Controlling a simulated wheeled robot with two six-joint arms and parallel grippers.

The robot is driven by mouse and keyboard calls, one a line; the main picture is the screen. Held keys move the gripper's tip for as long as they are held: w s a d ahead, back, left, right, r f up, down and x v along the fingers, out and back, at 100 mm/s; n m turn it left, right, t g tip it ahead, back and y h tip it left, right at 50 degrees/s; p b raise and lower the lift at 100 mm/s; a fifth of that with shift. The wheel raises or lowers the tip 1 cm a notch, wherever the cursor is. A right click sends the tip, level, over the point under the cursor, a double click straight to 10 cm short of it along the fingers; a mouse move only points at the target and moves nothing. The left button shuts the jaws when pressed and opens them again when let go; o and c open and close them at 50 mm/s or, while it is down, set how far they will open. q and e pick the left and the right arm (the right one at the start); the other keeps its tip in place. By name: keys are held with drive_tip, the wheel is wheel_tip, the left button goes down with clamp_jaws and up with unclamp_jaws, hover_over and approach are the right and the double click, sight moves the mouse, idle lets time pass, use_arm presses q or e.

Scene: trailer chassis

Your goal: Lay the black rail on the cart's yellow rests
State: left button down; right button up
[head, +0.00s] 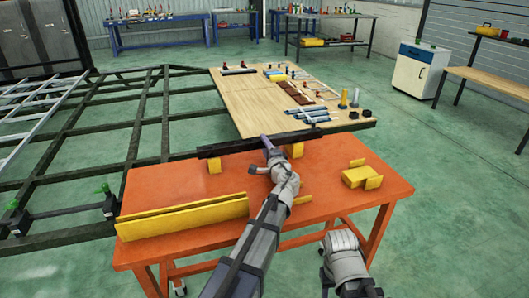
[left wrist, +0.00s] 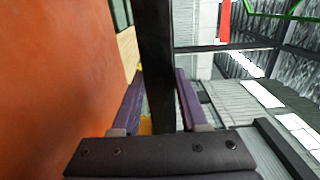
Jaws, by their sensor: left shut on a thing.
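The long black rail (head: 225,148) lies across the far edge of the orange cart (head: 190,189) in the head view. My left gripper (head: 267,143) is shut on the rail near its middle. In the left wrist view the rail (left wrist: 157,60) runs between the purple fingers of my left gripper (left wrist: 160,95). One yellow rest (head: 214,166) stands under the rail's left part and another yellow rest (head: 297,151) under its right part. The rail is at or just above their tops; I cannot tell whether it touches.
A long yellow channel (head: 185,216) lies along the cart's front left. A yellow block (head: 358,176) sits at its right. Behind are the dark chassis frame (head: 130,120) and a wooden deck (head: 240,95) with several parts.

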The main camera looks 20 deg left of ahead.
use_arm(q)
drive_tip(key=shift+f, duration=0.1)
drive_tip(key=c, duration=0.9)
unclamp_jaws()
drive_tip(key=shift+f, duration=0.2)
drive_tip(key=shift+o, duration=1)
drive_tip(key=shift+r, duration=0.1)
drive_tip(key=shift+r, duration=0.2)
drive_tip(key=v, duration=1.2)
drive_tip(key=shift+f, duration=0.1)
